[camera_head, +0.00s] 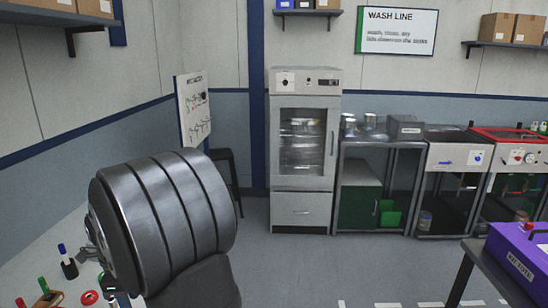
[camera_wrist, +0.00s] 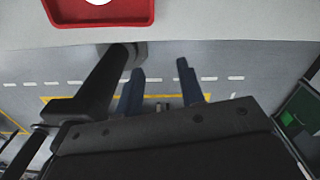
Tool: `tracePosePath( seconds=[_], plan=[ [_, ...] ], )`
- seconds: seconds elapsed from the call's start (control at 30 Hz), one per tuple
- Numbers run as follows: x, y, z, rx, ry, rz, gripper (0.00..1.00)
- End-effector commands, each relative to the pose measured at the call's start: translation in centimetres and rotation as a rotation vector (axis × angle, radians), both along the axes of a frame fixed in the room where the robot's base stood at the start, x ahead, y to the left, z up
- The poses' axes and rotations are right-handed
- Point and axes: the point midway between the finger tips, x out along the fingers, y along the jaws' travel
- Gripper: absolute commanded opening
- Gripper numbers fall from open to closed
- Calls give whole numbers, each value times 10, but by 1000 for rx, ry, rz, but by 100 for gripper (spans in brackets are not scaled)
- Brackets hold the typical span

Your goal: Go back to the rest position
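The head view shows a large grey ribbed part of my arm at the lower left. My gripper itself does not show in that view.
A red tray (camera_wrist: 100,12) with a white round thing lies on the pale surface. Small items, including a red ring (camera_head: 89,297), lie left of my arm. A purple tote (camera_head: 518,255) stands on a table at right. The middle floor is clear.

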Motion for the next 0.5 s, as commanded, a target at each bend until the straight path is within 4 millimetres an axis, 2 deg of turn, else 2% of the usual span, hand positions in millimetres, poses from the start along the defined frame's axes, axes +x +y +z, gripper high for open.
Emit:
tracePosePath(
  seconds=[0.1, 0.5],
  plan=[
    [25, 5, 0, 1, -1, 2, 36],
    [105, 11, -1, 1, -1, 21, 36]
  ],
)
